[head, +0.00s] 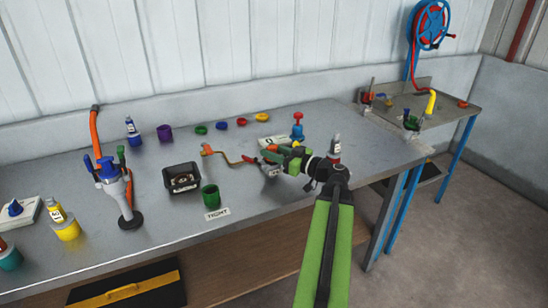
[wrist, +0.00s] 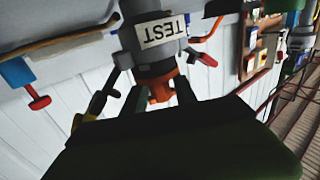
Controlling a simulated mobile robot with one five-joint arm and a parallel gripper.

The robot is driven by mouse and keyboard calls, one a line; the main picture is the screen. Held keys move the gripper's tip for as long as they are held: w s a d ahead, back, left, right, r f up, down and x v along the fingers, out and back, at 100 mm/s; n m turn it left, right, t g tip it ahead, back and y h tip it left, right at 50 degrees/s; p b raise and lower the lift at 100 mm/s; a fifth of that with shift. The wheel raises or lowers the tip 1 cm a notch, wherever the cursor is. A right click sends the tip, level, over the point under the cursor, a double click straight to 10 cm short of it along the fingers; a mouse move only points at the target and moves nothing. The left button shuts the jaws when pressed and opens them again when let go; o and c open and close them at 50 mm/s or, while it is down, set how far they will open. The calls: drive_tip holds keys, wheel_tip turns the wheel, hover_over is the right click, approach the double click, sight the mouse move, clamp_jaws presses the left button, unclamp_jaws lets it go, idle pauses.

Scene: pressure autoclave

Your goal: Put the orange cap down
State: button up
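The orange cap (head: 272,148) shows at the tip of my gripper (head: 277,155), above the back half of the grey bench. In the wrist view the orange cap (wrist: 160,88) sits between the two dark fingers of my gripper (wrist: 160,98), which appear closed on its sides. Right beyond it is a grey vessel (wrist: 150,50) with a TEST label, upside down in that view. I cannot tell whether the cap touches the vessel. In the head view the vessel (head: 270,171) is partly hidden by my gripper.
A black tray (head: 182,190), a green cup (head: 211,196) and a grey stand with blue top (head: 113,180) are to the left. Several coloured rings lie along the back, including a yellow one (head: 262,117). A blue-and-red valve (head: 297,128) stands behind my gripper.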

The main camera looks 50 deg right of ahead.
drive_tip(key=w, duration=0.2)
drive_tip(key=shift+w+a, duration=0.2)
drive_tip(key=shift+w, duration=0.15)
clamp_jaws()
wheel_tip(320, 180, up, 4)
drive_tip(key=p, duration=0.4)
drive_tip(key=shift+r, duration=0.1)
drive_tip(key=s+d+r+p, duration=0.4)
drive_tip(key=d+r+p, duration=0.5)
drive_tip(key=d+p, duration=0.1)
drive_tip(key=shift+s+d+r, duration=0.2)
drive_tip(key=shift+d+r, duration=0.1)
drive_tip(key=shift+d, duration=0.1)
drive_tip(key=shift+w, duration=0.1)
idle(0.3)
